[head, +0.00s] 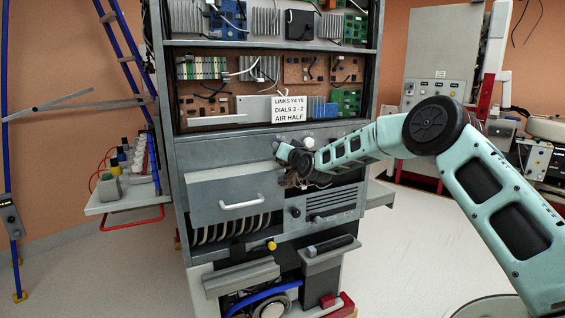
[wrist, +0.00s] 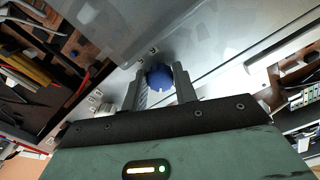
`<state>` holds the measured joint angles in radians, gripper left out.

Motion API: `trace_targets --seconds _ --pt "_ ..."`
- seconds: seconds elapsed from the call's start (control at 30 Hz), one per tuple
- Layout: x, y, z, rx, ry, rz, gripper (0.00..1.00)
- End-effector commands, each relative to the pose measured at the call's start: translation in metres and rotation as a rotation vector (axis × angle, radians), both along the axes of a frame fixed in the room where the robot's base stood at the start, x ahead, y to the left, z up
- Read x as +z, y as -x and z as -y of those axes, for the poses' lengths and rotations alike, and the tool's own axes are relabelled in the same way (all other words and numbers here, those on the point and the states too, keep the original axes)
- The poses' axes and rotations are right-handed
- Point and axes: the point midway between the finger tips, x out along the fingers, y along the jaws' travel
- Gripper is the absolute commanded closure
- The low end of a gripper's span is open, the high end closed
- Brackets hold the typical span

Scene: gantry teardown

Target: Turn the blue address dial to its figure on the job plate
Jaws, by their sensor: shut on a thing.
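The blue address dial (wrist: 159,77) sits on a grey panel, between the two fingers of my gripper (wrist: 160,88) in the wrist view. The fingers are shut on the dial's sides. In the head view my gripper (head: 283,152) is at the grey cabinet front, above the drawer, and its wrist hides the dial. The dial's pointer and setting cannot be made out. The job plate (head: 289,109) is a white card on the rack above, reading "LINKS Y4 Y5, DIALS 3 - 2, AIR HALF".
A pale knob (head: 309,142) is just right of my gripper. A drawer with a white handle (head: 242,201) juts out below. Open floor (head: 120,270) lies left of the cabinet.

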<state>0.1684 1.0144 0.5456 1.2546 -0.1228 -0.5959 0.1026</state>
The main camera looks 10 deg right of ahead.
Motion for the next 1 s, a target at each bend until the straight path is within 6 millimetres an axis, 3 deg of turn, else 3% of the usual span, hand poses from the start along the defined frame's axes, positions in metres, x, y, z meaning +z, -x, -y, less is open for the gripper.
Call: trace_targets --seconds 0.03,0.5,1.0 --pt "-0.0064 0.0 -0.0002 0.0 -0.045 -0.009 0.94" --pt "-0.0032 0.0002 -0.0008 0.001 -0.456 -0.1 0.94" --pt "0.0007 0.0002 -0.0016 0.0 -0.679 -0.151 0.94"
